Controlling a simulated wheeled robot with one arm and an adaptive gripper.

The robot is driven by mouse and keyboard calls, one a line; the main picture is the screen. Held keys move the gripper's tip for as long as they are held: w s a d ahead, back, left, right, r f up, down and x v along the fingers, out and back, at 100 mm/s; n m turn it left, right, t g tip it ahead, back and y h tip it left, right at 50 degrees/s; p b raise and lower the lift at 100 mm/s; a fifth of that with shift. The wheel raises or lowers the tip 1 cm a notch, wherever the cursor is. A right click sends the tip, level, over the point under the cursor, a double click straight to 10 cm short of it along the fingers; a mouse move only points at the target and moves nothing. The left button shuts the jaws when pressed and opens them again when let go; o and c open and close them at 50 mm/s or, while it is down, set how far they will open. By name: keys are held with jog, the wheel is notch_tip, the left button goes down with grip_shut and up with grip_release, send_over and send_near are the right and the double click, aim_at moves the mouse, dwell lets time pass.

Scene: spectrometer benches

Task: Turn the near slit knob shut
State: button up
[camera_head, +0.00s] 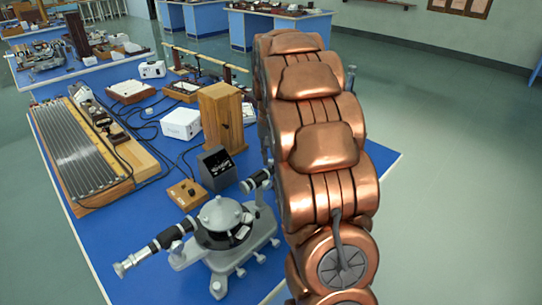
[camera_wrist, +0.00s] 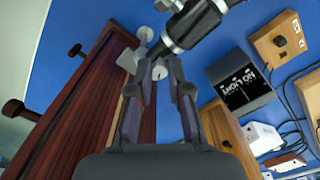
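The grey spectrometer (camera_head: 222,222) stands on the blue bench top in the head view. One of its tubes (camera_head: 258,180) runs to the right and passes behind my arm. In the wrist view a black and silver tube (camera_wrist: 190,25) comes in from the top and ends just beyond my fingertips. Small pale knobs sit around its end. One pale knob (camera_wrist: 160,72) shows between the two fingertips of my gripper (camera_wrist: 161,75). The fingers are close together on either side of it; I cannot tell whether they touch it. My arm hides the gripper in the head view.
A dark reddish wooden piece (camera_wrist: 95,95) with dark knobs lies close left of my gripper in the wrist view. A black meter box (camera_head: 216,168), a small wooden switch block (camera_head: 187,194) and a tall wooden box (camera_head: 222,118) stand behind the spectrometer. Cables cross the bench.

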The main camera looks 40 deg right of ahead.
grip_shut()
jog(key=shift+f+n+b, duration=0.1)
jog(key=shift+n+b, duration=0.3)
jog(key=shift+b, duration=0.05)
jog(key=shift+n+b, duration=0.55)
jog(key=shift+n, duration=0.05)
jog(key=n+b, duration=0.1)
jog(key=n, duration=0.1)
jog(key=shift+f+n+b, duration=0.1)
jog(key=shift+n+b, duration=0.2)
jog(key=shift+b, duration=0.05)
jog(key=n+b, duration=0.1)
jog(key=n, duration=0.2)
jog(key=shift+n, duration=0.3)
jog(key=shift+r+n, duration=0.2)
jog(key=shift+n, duration=1.6)
